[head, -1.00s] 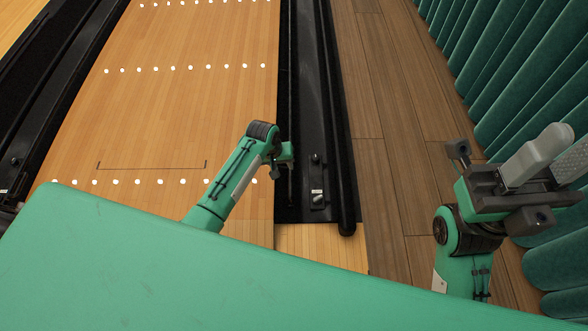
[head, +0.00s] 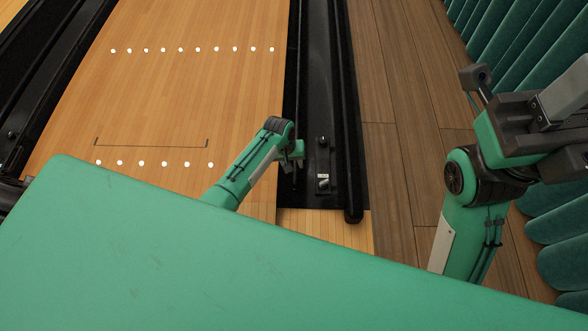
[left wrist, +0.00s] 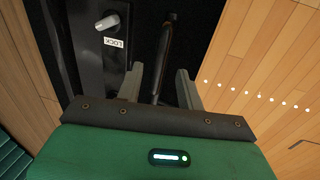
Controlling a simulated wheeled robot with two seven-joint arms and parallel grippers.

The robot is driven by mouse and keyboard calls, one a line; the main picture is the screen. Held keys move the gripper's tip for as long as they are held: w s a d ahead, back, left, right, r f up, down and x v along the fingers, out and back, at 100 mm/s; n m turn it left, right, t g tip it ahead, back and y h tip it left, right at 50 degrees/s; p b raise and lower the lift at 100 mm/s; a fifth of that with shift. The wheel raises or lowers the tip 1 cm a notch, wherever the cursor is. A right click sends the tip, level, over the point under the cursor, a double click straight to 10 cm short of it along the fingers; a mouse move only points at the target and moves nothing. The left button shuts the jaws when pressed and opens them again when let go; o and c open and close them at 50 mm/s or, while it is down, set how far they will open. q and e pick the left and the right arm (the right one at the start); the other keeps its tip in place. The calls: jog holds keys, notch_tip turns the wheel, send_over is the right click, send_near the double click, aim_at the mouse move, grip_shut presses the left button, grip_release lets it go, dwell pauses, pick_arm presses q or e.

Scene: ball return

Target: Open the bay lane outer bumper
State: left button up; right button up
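The bay lane's black gutter (head: 312,110) runs along the right edge of the wooden lane in the head view, with a raised black rail (head: 350,130) on its far right side. Near its front end is a plate with a small knob and a white label; in the left wrist view the label reads LOCK (left wrist: 113,42) beside a grey knob (left wrist: 108,22). My left gripper (head: 296,160) is over the lane side of the gutter. In the wrist view its fingers (left wrist: 158,85) are apart, with a dark upright bar (left wrist: 166,50) between them; contact is unclear. My right gripper's fingers are not clearly visible.
A wooden lane (head: 170,100) with white dots lies left of the gutter. Brown floor planks (head: 392,130) are to its right. Green padded curtain-like panels (head: 530,50) stand along the right, close to my right arm. Another dark gutter (head: 40,100) is at far left.

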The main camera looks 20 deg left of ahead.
pick_arm(q)
jog(key=shift+w+d+f+b, duration=0.15)
jog(key=shift+f+b, duration=0.15)
jog(key=shift+f, duration=0.4)
jog(key=shift+s+d+f+b, duration=0.15)
jog(key=shift+f+b, duration=0.15)
jog(key=shift+f, duration=0.35)
jog(key=shift+w, duration=0.1)
jog(key=shift+c, duration=0.5)
grip_shut()
